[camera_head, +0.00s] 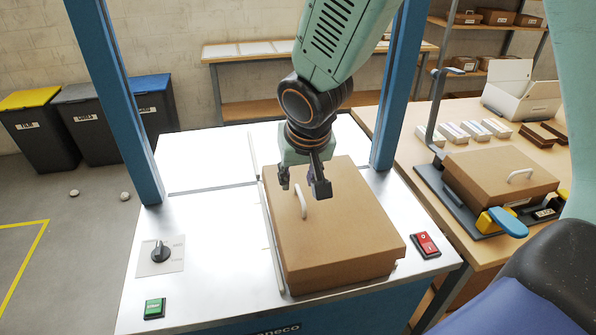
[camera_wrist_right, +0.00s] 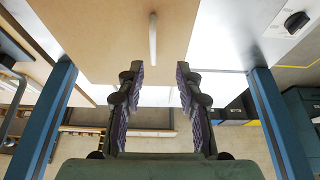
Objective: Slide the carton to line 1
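A closed brown carton (camera_head: 335,240) with a white handle (camera_head: 300,200) on its lid lies flat on the right half of the machine's silver top (camera_head: 205,235). My right gripper (camera_head: 304,188) comes down from above at the carton's far end, close to the handle. Its fingers are apart with nothing between them. In the right wrist view the open fingers (camera_wrist_right: 160,90) frame the handle (camera_wrist_right: 153,40), which lies ahead of the fingertips on the carton lid (camera_wrist_right: 110,35). I see no marking that reads line 1. My left gripper is not in view.
A pale rail (camera_head: 272,245) runs along the carton's left side. Blue posts (camera_head: 118,100) flank the top. A black knob (camera_head: 160,252), green button (camera_head: 154,308) and red switch (camera_head: 426,244) sit near the edges. A second carton (camera_head: 500,175) stands on the right bench. The left half is clear.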

